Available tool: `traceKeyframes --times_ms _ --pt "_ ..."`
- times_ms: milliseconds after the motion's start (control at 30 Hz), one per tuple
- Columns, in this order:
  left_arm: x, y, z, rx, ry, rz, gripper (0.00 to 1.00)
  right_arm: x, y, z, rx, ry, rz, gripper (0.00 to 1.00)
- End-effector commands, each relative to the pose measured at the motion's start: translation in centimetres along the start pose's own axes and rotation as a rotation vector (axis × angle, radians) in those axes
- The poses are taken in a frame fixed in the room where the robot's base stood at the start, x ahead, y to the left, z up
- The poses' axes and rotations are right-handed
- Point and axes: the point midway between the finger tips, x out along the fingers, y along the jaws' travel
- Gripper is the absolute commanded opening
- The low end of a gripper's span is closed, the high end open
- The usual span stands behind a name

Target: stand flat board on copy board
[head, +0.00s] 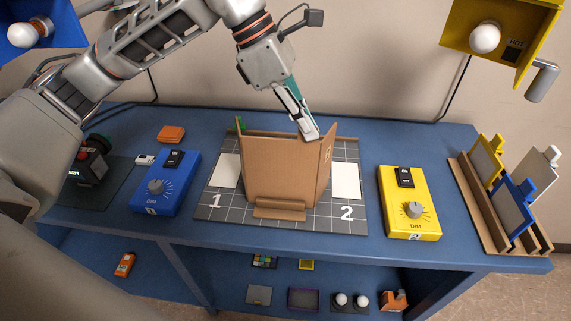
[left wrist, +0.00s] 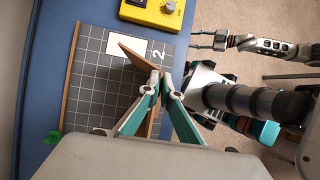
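The brown flat board (head: 280,172), with a broad front panel and angled side wings, stands upright on the grey gridded copy board (head: 225,205), between the white patches by numbers 1 and 2. A small brown foot strip shows at its front base. My left gripper (head: 310,133) reaches down to the board's top at the right rear. In the left wrist view, the left fingertips (left wrist: 160,76) close together on the board's upper edge (left wrist: 138,56). The far side of the board's base is hidden. My right gripper (left wrist: 206,40) is open and empty, away from the table.
A blue dimmer box (head: 166,185) stands left of the copy board and a yellow dimmer box (head: 408,205) right of it. A brown rack (head: 485,210) with coloured panels is at the far right. Lamps (head: 485,38) hang above both sides. Small items lie on the lower shelf.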

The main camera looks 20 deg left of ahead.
Motion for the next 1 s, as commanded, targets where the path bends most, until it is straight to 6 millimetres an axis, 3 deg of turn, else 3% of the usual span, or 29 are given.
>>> traceKeyframes --times_ms 1000 --pt "-3.4 -0.3 1.9 0.0 0.0 0.001 0.0 -1.4 0.4 -2.5 -0.002 0.006 0.002 0.4"
